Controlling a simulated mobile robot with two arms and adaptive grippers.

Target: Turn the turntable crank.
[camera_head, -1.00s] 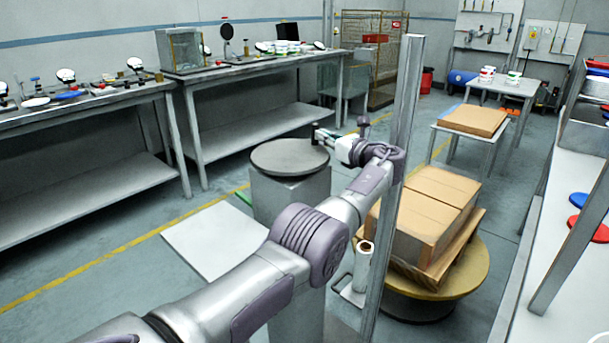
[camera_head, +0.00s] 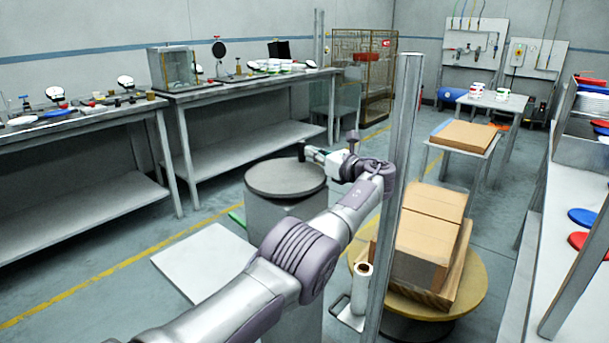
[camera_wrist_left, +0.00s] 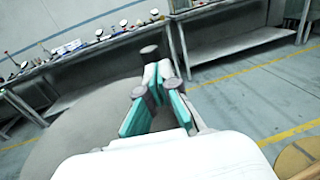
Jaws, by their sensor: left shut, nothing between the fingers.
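The yellow round turntable (camera_head: 472,296) stands on the floor at the right of the head view, carrying a pallet with brown cartons. Its edge shows at lower right in the left wrist view (camera_wrist_left: 302,162). I cannot clearly make out its crank. A dark upright knob (camera_head: 353,137) shows just behind my left wrist; I cannot tell what it belongs to. My left gripper (camera_head: 312,153) is shut and empty, at the right edge of a grey round disc on a pedestal (camera_head: 286,178). In the wrist view its teal-padded fingers (camera_wrist_left: 155,95) are together. My right gripper is out of view.
A grey upright post (camera_head: 394,190) stands right of my left arm, close to it. A white roll on a bracket (camera_head: 360,285) is at its foot. Workbenches (camera_head: 250,82) line the back left. A shelf (camera_head: 545,230) is at right.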

